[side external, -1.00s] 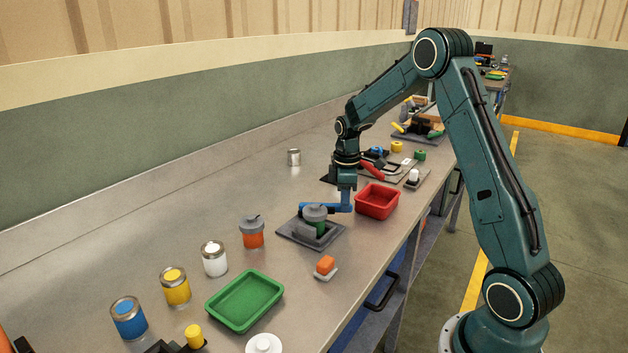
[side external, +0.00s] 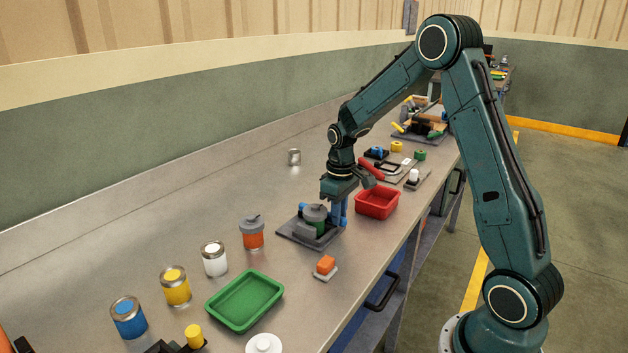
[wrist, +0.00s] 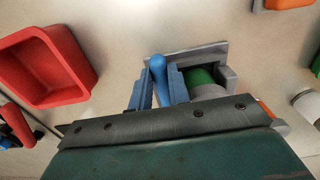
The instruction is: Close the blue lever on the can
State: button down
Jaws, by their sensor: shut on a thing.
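The green can (side external: 320,229) with a grey lid sits in a grey clamp fixture on a dark base plate (side external: 287,234) on the bench. In the wrist view the can (wrist: 199,76) is just right of my fingers. The blue lever (wrist: 158,68) shows its rounded end between my two blue fingers, beside the can. My gripper (wrist: 159,92) is shut on the lever. In the side view my gripper (side external: 338,215) points down at the can's right side. There, fingers and lever overlap in similar blue, and the lever's exact angle is hard to tell.
A red tray (side external: 377,203) stands close to the right of the fixture. An orange can with a grey lid (side external: 252,233) stands to its left. The bench behind is mostly clear.

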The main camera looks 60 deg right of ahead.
jog(key=shift+a, duration=0.1)
dwell(0.3)
jog(key=c, duration=1.3)
grip_release()
notch_tip(320, 180, up, 14)
jog(key=shift+f, duration=0.1)
jog(key=s+a+r+t, duration=0.1)
jog(key=s+a+t, duration=0.1)
jog(key=s+a, duration=0.3)
jog(key=s+a+r+t, duration=0.1)
jog(key=s+a+r, duration=0.1)
jog(key=s+a, duration=0.4)
jog(key=s+a+r+t, duration=0.1)
jog(key=s+a, duration=0.4)
jog(key=s, duration=0.6)
jog(key=shift+a+r+t, duration=0.2)
jog(key=shift+t, duration=0.6)
